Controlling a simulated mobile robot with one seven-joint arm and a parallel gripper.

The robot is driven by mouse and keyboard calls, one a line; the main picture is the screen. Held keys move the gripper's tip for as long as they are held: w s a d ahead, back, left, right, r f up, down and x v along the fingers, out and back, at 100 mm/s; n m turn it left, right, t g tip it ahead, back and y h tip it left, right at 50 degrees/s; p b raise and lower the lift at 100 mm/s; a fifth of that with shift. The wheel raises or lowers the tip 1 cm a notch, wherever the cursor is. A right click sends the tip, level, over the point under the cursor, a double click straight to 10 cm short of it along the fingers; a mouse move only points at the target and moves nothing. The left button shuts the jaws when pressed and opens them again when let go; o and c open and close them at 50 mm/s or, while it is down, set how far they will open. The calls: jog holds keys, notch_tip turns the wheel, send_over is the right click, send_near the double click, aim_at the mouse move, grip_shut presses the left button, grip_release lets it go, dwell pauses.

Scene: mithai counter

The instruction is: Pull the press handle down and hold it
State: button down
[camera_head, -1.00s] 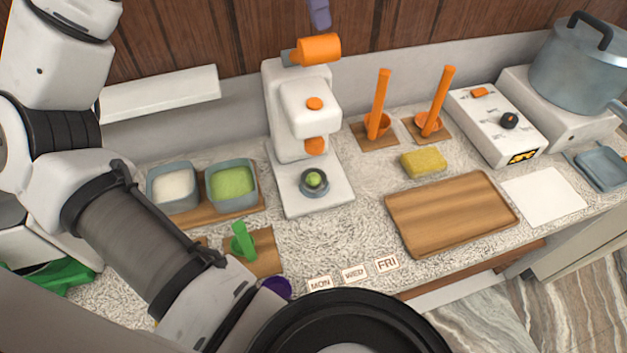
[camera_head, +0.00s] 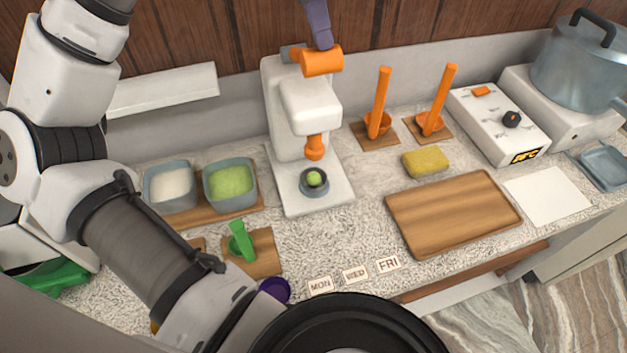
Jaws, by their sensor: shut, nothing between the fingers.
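The white press (camera_head: 283,110) stands at the back middle of the counter. Its orange handle (camera_head: 321,60) sits on a grey lever at the top. My gripper (camera_head: 320,38) shows only as shut purple-grey fingers coming down from the top edge; their tips meet the top of the handle, with nothing between them. The rest of my gripper is out of view.
Two tubs, white (camera_head: 170,187) and green (camera_head: 230,183), stand left of the press. Two orange ladles (camera_head: 379,104) (camera_head: 437,102) and a yellow sponge (camera_head: 426,161) are to its right. A wooden board (camera_head: 453,213) lies at front right. My arm fills the left and bottom.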

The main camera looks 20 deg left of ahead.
aim_at(320, 53)
jog(key=shift+s+f, duration=0.1)
jog(key=shift+f, duration=0.55)
jog(key=shift+s+d+f+b, duration=0.1)
jog(key=shift+s+f+b, duration=0.05)
jog(key=shift+f+b, duration=0.3)
jog(key=shift+s+d+f+b, duration=0.1)
jog(key=shift+f+b, duration=0.15)
jog(key=shift+f, duration=0.4)
jog(key=shift+f+b, duration=0.45)
jog(key=shift+f, duration=0.6)
jog(key=shift+f+b, duration=0.5)
jog(key=shift+f, duration=0.6)
